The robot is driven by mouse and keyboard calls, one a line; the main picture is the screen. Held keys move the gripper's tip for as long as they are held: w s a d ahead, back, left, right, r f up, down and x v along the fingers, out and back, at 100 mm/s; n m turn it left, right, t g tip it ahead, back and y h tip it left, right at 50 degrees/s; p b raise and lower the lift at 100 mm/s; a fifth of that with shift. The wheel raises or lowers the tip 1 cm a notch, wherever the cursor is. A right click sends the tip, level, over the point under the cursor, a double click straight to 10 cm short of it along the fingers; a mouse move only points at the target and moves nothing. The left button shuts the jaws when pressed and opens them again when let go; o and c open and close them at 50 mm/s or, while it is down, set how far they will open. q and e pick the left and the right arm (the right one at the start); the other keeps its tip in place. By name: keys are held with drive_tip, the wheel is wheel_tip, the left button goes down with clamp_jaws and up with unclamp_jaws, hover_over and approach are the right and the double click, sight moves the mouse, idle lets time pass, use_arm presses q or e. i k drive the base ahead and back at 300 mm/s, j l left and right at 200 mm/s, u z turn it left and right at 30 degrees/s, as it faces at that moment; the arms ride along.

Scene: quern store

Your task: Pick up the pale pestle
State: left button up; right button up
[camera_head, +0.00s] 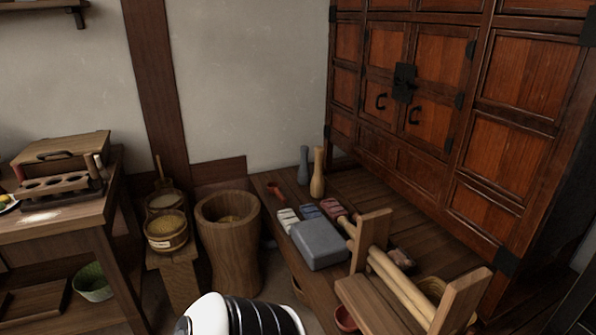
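A pale tan, bottle-shaped wooden piece (318,174) stands upright on the low wooden platform by the wall; it may be the pale pestle, but I cannot tell for sure. A similar blue-grey piece (303,166) stands just left of it. A small pale stick (90,166) also stands at the rack on the left table. A white and black ribbed part of my own arm shows at the bottom edge. Neither gripper is in view.
A large wooden mortar (228,265) with grain stands left of the platform (355,183). Grey block (318,244), small coloured blocks and a wooden roller frame (377,303) crowd the platform's front. A tall cabinet (420,85) stands behind; a table (60,232) stands left.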

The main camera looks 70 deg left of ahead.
sight(318, 184)
drive_tip(key=u, duration=2.2)
drive_tip(key=i+j+u, duration=0.1)
drive_tip(key=i+j, duration=0.15)
drive_tip(key=i, duration=0.05)
